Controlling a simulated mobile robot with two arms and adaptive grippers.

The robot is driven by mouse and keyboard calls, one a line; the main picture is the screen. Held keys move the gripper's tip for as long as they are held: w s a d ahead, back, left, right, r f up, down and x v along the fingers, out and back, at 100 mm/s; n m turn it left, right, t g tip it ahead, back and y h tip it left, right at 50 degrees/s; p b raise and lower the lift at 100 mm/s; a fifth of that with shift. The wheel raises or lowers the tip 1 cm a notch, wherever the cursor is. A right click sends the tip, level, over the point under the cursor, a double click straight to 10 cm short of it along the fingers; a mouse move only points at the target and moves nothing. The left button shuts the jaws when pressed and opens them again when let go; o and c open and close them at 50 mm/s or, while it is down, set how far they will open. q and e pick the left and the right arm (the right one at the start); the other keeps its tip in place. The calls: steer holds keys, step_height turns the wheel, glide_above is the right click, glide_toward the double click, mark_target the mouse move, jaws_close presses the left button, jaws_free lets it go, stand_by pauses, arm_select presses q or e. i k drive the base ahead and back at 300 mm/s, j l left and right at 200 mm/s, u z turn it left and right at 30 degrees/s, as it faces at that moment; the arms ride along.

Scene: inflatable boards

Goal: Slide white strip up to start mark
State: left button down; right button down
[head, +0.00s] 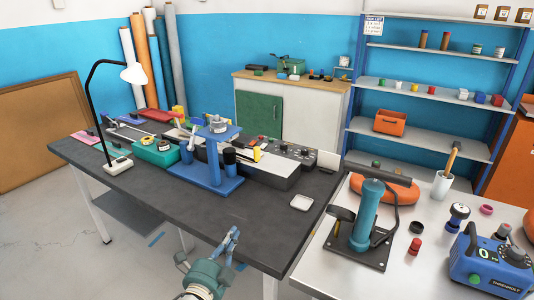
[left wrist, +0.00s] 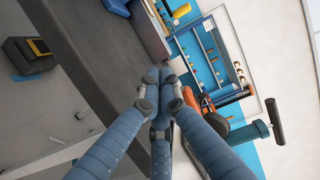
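My left gripper (head: 234,233) is over the front edge of the dark workbench (head: 150,200), well short of the press stand. In the left wrist view its blue fingers (left wrist: 160,76) come together at the tips with nothing visible between them. My right gripper is not in view.
A teal box (head: 157,152) and a lamp (head: 118,162) stand on the bench's left. A metal table (head: 400,260) at right holds a teal tool (head: 367,215) and blue meter (head: 490,265). The bench front is mostly clear.

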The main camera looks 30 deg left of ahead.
mark_target(239, 147)
steer(key=i+j, duration=0.15)
steer(key=i, duration=0.35)
steer(key=i+j, duration=0.1)
steer(key=i, duration=0.4)
